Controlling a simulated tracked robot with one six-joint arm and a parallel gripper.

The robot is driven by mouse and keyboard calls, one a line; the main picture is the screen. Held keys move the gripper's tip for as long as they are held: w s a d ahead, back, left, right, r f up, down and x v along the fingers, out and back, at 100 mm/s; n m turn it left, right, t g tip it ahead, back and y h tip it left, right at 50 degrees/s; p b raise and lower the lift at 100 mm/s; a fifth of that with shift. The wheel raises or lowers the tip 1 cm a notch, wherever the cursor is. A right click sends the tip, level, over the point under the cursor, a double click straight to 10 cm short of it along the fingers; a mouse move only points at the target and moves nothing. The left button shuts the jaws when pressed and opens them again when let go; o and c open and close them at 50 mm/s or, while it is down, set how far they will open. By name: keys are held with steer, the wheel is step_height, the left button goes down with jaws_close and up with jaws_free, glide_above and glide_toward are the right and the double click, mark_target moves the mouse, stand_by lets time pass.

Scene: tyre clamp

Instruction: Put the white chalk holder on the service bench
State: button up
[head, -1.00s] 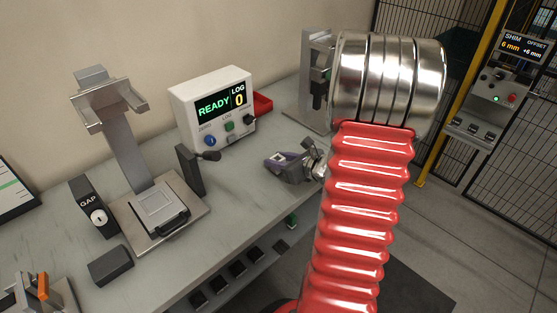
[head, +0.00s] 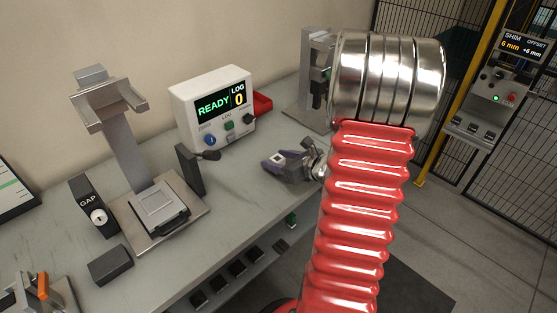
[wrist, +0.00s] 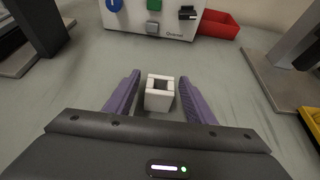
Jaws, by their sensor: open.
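The white chalk holder (wrist: 160,94) is a small square block with a square hole in its top. In the wrist view it stands upright on the grey bench top (wrist: 235,85), between the two purple fingers of my gripper (wrist: 158,80). The fingers are apart, with a gap on each side of the holder. In the head view my gripper (head: 280,163) is low over the right part of the bench, and a small white patch of the holder (head: 276,160) shows between its fingers. My red arm hides part of the bench edge there.
A white READY/LOG box (head: 216,108) stands behind my gripper, with a red tray (head: 263,104) beside it. A metal stand (head: 127,145) is at the left, and a grey upright fixture (head: 311,80) at the back right. Bare bench lies left of my gripper.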

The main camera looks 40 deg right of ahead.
steer(key=v, duration=1.2)
stand_by(0.6)
steer(key=w+a+r+n+g+y, duration=0.1)
steer(key=a+r+n+g+y, duration=0.15)
steer(key=a+n, duration=0.75)
steer(key=a+r+n+g+y, duration=0.15)
steer(key=a+n+g, duration=0.35)
steer(key=a, duration=0.8)
steer(key=s+a+r+n+h, duration=0.2)
steer(key=s+a+r+n, duration=0.1)
steer(key=n, duration=0.7)
steer(key=s+a+r+n+h, duration=0.2)
steer(key=s+a+r+n, duration=0.1)
steer(key=n, duration=0.7)
steer(key=s+a, duration=0.1)
steer(key=a, duration=0.1)
steer(key=shift+s+a+r+n, duration=0.15)
steer(key=shift+a+r+n, duration=0.15)
steer(key=shift+a+r, duration=0.1)
